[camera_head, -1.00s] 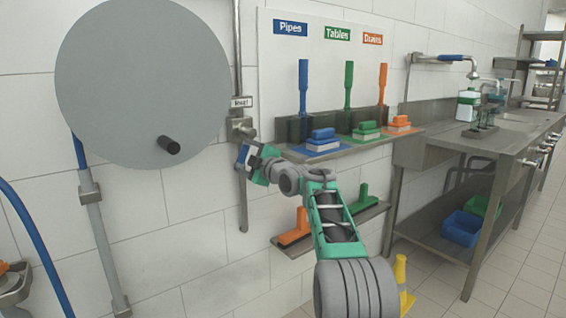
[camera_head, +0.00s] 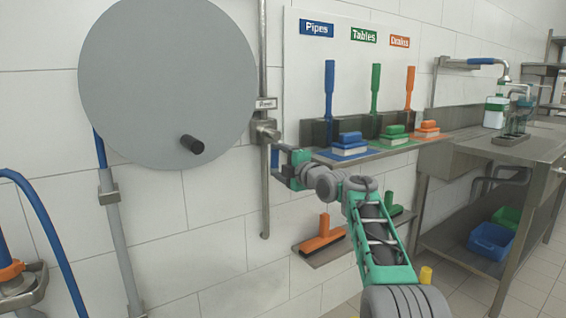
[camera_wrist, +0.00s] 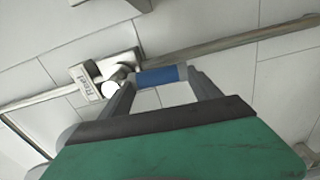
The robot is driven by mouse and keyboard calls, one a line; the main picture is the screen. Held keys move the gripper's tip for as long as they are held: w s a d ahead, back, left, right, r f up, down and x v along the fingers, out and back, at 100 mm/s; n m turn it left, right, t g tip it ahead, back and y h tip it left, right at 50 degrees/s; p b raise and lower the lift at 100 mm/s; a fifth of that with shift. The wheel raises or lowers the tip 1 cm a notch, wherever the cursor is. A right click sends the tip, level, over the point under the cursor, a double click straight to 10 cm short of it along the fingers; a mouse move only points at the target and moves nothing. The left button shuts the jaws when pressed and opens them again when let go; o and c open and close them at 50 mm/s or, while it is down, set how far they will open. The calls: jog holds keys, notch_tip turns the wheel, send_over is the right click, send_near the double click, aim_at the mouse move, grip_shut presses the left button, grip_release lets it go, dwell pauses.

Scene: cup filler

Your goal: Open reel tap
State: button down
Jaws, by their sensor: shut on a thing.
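The reel tap (camera_head: 264,131) is a metal valve on the vertical wall pipe, just below a small "Reel" label. Its blue handle (camera_wrist: 160,76) shows in the wrist view, beside the valve body (camera_wrist: 112,72). My gripper (camera_head: 281,168) is just below and right of the valve in the head view. In the wrist view the two dark fingers of my gripper (camera_wrist: 161,82) lie on either side of the blue handle, shut on it. My wrist and fingers partly hide the handle in the head view.
A big grey reel disc (camera_head: 168,82) with a black knob (camera_head: 192,144) is left of the pipe. Right of my gripper, a shelf with brushes (camera_head: 349,145) and a lower rack (camera_head: 321,241) are close to my arm. A steel sink bench (camera_head: 500,150) stands further right.

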jog(key=shift+c, duration=0.6)
grip_release()
jog(key=v, duration=0.7)
jog(key=shift+s+d, duration=0.15)
jog(key=shift+s, duration=0.2)
